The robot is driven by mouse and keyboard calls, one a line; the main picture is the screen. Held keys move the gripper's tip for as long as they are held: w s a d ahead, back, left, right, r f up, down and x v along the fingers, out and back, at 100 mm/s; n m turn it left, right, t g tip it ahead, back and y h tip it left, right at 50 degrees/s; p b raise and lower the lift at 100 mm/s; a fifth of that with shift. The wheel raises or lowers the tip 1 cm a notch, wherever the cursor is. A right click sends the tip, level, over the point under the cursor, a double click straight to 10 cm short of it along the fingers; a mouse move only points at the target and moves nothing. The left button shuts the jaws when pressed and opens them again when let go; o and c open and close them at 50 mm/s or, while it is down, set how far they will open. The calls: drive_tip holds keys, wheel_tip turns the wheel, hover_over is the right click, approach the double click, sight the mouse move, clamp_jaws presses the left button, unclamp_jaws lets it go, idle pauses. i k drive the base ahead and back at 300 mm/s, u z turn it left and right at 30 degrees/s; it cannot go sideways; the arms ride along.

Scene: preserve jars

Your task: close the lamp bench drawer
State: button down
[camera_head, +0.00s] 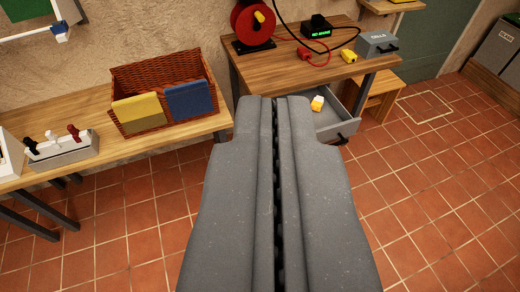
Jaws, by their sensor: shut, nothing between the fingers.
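The lamp bench (270,72) is a wooden-topped table at the top middle. Its grey drawer (352,98) is pulled out under the right part of the top, with a dark handle (341,140) on its front. A small yellow and white thing (317,103) lies in the drawer. My grey gripper (274,102) points forward in the middle of the view, shut and empty. In the picture its tips lie left of the drawer and hide its left part. I cannot tell whether they touch it.
On the bench are a red reel (252,24), a black box with green text (317,27) and a grey box (376,44). A wooden stool (384,86) stands just right of the drawer. A basket (160,85) sits on the left table. Tiled floor is clear at right.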

sight(334, 122)
drive_tip(key=u, duration=0.15)
drive_tip(key=i, duration=1)
drive_tip(key=z, duration=0.05)
